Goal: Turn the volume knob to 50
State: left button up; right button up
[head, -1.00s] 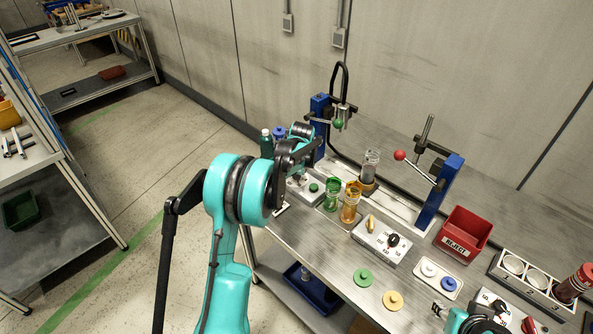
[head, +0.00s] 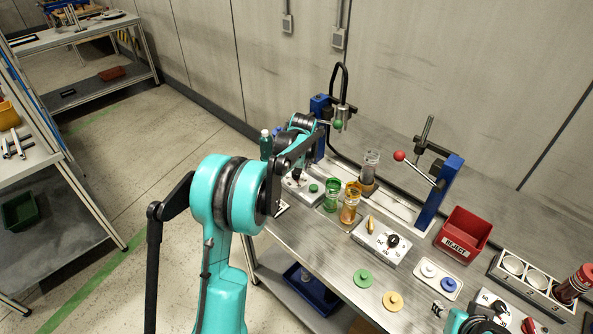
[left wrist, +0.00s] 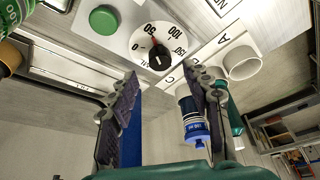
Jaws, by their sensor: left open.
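The volume knob (left wrist: 160,58) is a dark knob on a white dial marked 0, 50, 100 and 150 in the left wrist view. Its red mark points close to the 50. The knob sits on a pale control box (head: 300,189) beside a green button (left wrist: 104,19); this button also shows in the head view (head: 313,188). My left gripper (left wrist: 163,84) is open, its two fingers spread apart with the knob ahead between them, and nothing is held. My right gripper (head: 440,309) is partly in view at the bottom right, its jaws too unclear to judge.
Green (head: 331,195) and orange (head: 350,203) jars stand right of the control box. A blue-capped bottle (left wrist: 195,130) and a green bottle (left wrist: 234,120) are near my right finger. A second control box (head: 381,243) and a red reject bin (head: 463,234) stand further right.

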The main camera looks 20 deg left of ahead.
pick_arm(q)
jog(key=v, duration=0.7)
jog(key=shift+s+d+r, duration=0.1)
jog(key=shift+s+r, duration=0.05)
jog(key=s+d+r+m+t, duration=0.1)
jog(key=s+d+r, duration=0.15)
jog(key=s, duration=0.35)
jog(key=s+d+r+m+h, duration=0.1)
jog(key=s+d+r, duration=0.15)
jog(key=s, duration=0.25)
jog(key=s+d+r+m+t, duration=0.1)
jog(key=s+d, duration=0.3)
jog(key=s, duration=0.2)
jog(key=s+d+f+m, duration=0.1)
jog(key=s+d+f, duration=0.1)
jog(key=s, duration=0.5)
jog(key=s+d+f+m+t+h, duration=0.1)
jog(key=s+d+f+m, duration=0.1)
jog(key=s, duration=0.6)
jog(key=shift+s+d+f+m+t, duration=0.2)
jog(key=shift+d+f+m+t, duration=0.1)
jog(key=shift+d+f, duration=0.35)
